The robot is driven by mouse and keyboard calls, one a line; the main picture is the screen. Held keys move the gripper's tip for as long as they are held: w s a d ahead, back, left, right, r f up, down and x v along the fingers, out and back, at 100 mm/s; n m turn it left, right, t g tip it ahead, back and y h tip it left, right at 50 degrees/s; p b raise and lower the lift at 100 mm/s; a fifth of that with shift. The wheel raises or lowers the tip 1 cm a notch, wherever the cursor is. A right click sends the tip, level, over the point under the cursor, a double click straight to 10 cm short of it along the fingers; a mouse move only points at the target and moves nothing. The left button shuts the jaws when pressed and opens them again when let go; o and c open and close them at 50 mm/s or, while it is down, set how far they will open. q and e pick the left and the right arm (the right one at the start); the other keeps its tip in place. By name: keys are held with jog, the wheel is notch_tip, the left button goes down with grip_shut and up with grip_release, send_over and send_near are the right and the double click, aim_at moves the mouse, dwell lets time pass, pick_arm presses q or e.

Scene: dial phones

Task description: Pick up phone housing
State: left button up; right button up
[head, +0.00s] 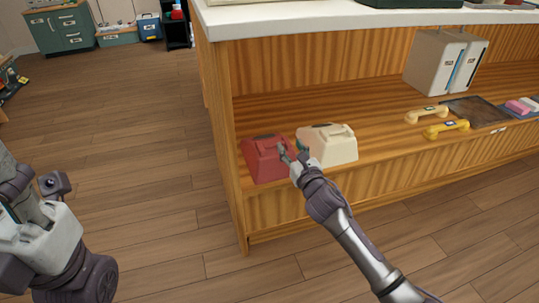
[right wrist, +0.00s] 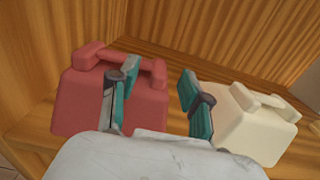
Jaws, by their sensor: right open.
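Two phone housings sit side by side at the left end of the wooden shelf: a red housing (head: 265,160) and a cream housing (head: 334,143). My right gripper (head: 293,152) is open between them in the head view, covering the red one's right side. In the right wrist view, its fingers (right wrist: 158,76) are spread and empty. The left finger overlaps the red housing (right wrist: 80,103) and the right finger is beside the cream housing (right wrist: 252,125); I cannot tell whether either touches. My left arm is at the left edge, its gripper unclear.
The counter's left panel stands close by the red housing.

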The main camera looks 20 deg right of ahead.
grip_shut()
jog(key=shift+r, duration=0.1)
dwell(0.3)
